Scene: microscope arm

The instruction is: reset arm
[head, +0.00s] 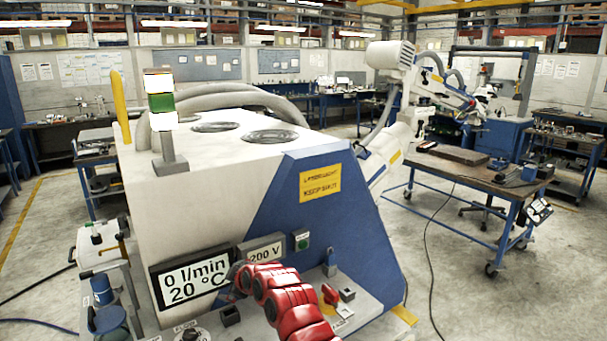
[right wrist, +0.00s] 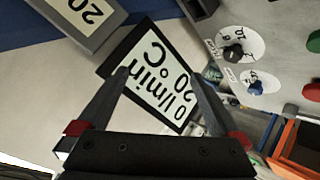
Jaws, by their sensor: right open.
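A white and blue machine cabinet (head: 215,180) fills the middle of the head view. Its display (head: 190,281) reads 0 l/min and 20 °C, and the display also shows in the right wrist view (right wrist: 160,75). Right of it is a box marked 200 V (head: 263,251) and a green button (head: 302,241). A white jointed arm (head: 405,130) rises behind the cabinet. My right gripper (head: 236,281) is at the display's right edge, partly hidden by my red arm. In the right wrist view my gripper (right wrist: 157,78) is open and empty, its fingers spread before the display. My left gripper is out of view.
A ledge below the display carries a red and yellow switch (head: 329,295) and a dark knob (head: 190,333). The right wrist view shows a black knob (right wrist: 234,53) and a blue knob (right wrist: 255,88). A blue wheeled workbench (head: 470,185) stands at right, with open floor before it.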

